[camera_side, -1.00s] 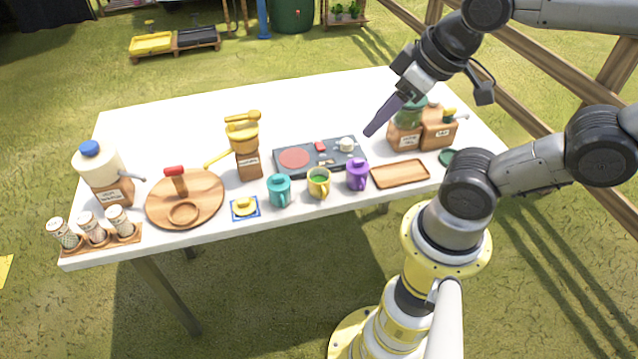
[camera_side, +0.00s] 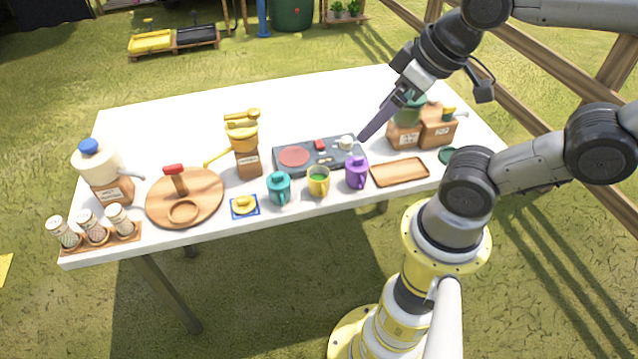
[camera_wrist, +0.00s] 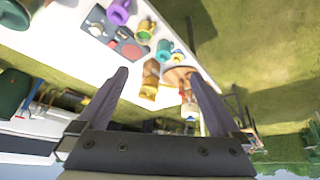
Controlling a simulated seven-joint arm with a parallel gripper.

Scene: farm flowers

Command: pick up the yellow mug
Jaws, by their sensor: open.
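The yellow mug (camera_side: 318,182) stands upright near the front edge of the white table, with something green inside it. It is between a teal mug (camera_side: 279,189) on the left and a purple mug (camera_side: 356,173) on the right. The yellow mug also shows in the wrist view (camera_wrist: 146,30), near the top, beyond the fingertips. My gripper (camera_side: 364,138) is in the air behind and to the right of the mugs, apart from them. In the wrist view the two fingers of my gripper (camera_wrist: 158,75) are spread wide with nothing held between them.
A dark stove-like board (camera_side: 318,156) lies behind the mugs. A wooden tray (camera_side: 399,172) and wooden canisters (camera_side: 437,131) are to the right. A wooden grinder (camera_side: 248,160) with a yellow top and a round board (camera_side: 205,190) are to the left. The table's back is clear.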

